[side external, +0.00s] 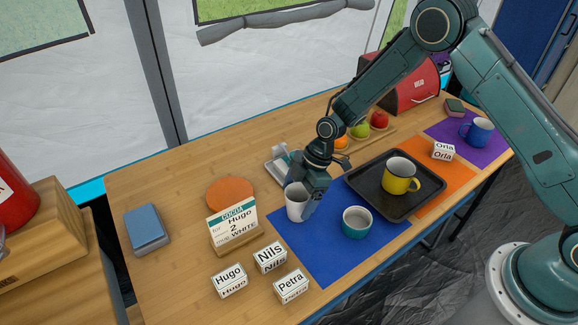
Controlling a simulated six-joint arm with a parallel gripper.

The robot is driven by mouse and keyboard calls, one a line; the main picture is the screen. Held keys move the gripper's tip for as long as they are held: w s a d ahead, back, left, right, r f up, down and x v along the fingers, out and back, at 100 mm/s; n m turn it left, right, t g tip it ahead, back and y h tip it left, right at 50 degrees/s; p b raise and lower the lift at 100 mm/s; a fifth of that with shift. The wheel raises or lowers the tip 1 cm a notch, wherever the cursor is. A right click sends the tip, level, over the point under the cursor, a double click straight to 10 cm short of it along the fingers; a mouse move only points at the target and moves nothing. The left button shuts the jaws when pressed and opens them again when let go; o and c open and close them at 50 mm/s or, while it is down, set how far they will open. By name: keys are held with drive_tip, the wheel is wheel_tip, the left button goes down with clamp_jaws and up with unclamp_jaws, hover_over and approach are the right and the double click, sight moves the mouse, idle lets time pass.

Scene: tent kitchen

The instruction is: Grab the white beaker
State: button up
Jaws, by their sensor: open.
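The white beaker (295,203) stands upright at the left edge of the blue mat (318,254). My gripper (302,200) is open and lowered at the beaker, with one finger in front of its right side. The other finger is mostly hidden, so I cannot tell whether the jaws are around the beaker or touching it.
A teal bowl-like cup (356,222) is close on the right. A yellow mug (401,176) stands on a black tray (365,184). A cocoa card on a stand (233,223) is close on the left, with name blocks for Hugo (230,281), Nils (270,257) and Petra (292,286) in front.

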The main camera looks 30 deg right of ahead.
drive_tip(key=c, duration=1.1)
drive_tip(key=shift+o, duration=0.2)
drive_tip(key=shift+r, duration=0.15)
wheel_tip(320, 180, up, 20)
idle(0.5)
